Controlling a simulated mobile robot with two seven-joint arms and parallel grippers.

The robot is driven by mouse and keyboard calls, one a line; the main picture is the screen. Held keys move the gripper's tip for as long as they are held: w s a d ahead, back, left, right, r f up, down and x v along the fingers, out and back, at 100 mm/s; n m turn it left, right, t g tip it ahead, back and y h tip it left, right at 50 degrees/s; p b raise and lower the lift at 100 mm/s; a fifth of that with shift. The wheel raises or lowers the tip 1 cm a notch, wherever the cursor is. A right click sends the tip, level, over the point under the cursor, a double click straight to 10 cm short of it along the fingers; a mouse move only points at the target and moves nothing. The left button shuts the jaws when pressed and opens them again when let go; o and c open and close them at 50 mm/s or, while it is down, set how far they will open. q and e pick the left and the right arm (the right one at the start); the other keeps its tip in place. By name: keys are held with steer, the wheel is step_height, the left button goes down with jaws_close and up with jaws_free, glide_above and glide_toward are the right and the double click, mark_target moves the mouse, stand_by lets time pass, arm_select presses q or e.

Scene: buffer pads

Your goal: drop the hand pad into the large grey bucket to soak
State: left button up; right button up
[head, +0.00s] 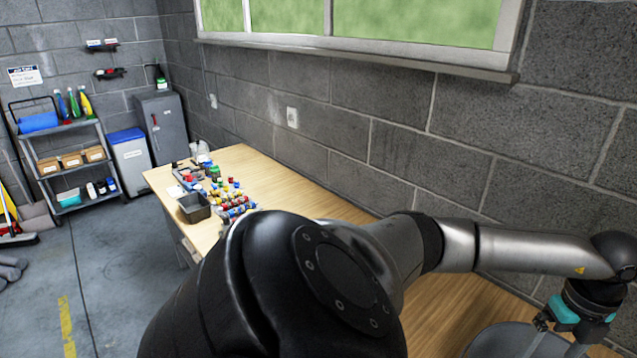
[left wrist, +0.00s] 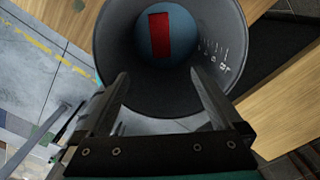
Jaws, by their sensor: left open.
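The large grey bucket (head: 510,341) is at the bottom right of the head view, partly cut off. The left wrist view looks down into the same bucket (left wrist: 160,102), which has light measuring marks on its inner wall. A red rectangular pad (left wrist: 159,36), seemingly the hand pad, lies inside against a round blue surface that looks like water. My left gripper (head: 562,325) is over or beside the bucket. In the wrist view its fingers (left wrist: 158,76) are wide apart and empty, across the near side of the bucket's opening. My right gripper is not in view.
A wooden bench (head: 160,180) runs along the block wall, with several coloured small items and a grey bin (head: 194,208) at its far end. A shelf rack (head: 28,146), a blue-lidded bin (head: 131,160) and a grey cabinet (head: 164,128) stand beyond. Floor at left is mostly clear.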

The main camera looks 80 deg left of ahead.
arm_select(q)
step_height(320, 180, up, 15)
steer(key=b, duration=0.1)
stand_by(0.3)
stand_by(0.5)
